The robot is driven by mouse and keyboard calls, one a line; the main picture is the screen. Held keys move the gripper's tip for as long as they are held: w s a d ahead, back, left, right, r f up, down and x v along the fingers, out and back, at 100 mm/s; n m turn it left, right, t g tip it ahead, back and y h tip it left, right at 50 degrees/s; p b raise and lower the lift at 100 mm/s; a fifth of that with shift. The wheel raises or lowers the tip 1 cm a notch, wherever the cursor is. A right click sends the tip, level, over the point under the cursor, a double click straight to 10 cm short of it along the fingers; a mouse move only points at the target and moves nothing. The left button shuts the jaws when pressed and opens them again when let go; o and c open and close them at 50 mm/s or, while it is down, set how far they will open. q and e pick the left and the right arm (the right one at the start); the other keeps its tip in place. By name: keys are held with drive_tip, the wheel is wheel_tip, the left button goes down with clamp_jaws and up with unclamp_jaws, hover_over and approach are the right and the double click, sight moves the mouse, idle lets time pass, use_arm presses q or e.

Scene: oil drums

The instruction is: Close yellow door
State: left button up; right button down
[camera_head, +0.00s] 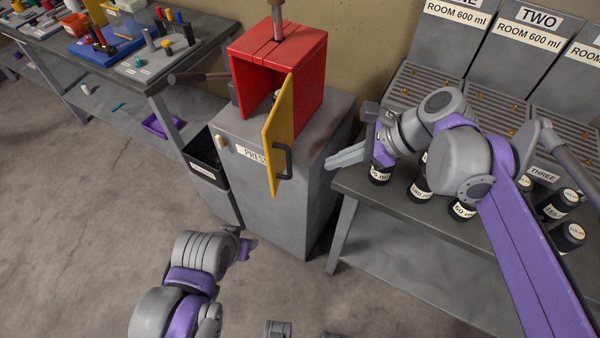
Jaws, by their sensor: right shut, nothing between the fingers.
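The yellow door (279,130) stands open on the front of a red box (305,85), swung out toward me from the box's right side. A dark handle (287,160) is on its right-hand face. The box stands on a grey cabinet labelled PRESS (315,140). My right gripper (347,157) is shut and empty, to the right of the door and apart from it, above the left end of the right table. My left gripper (247,247) is low in front of the cabinet, clear of the door; its fingers are too hidden to read.
The right table (385,213) holds several dark labelled cans (464,209) under my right arm, and grey racks behind. A workbench (143,78) with tools stands at the left. A black bin (203,160) hangs beside the cabinet. The floor in front is clear.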

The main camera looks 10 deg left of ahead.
approach(272, 171)
drive_tip(key=shift+m, duration=0.3)
drive_tip(key=x, duration=0.5)
drive_tip(key=shift+d+f, duration=0.3)
drive_tip(key=shift+f, duration=0.1)
drive_tip(key=shift+a, duration=0.6)
drive_tip(key=shift+a, duration=0.15)
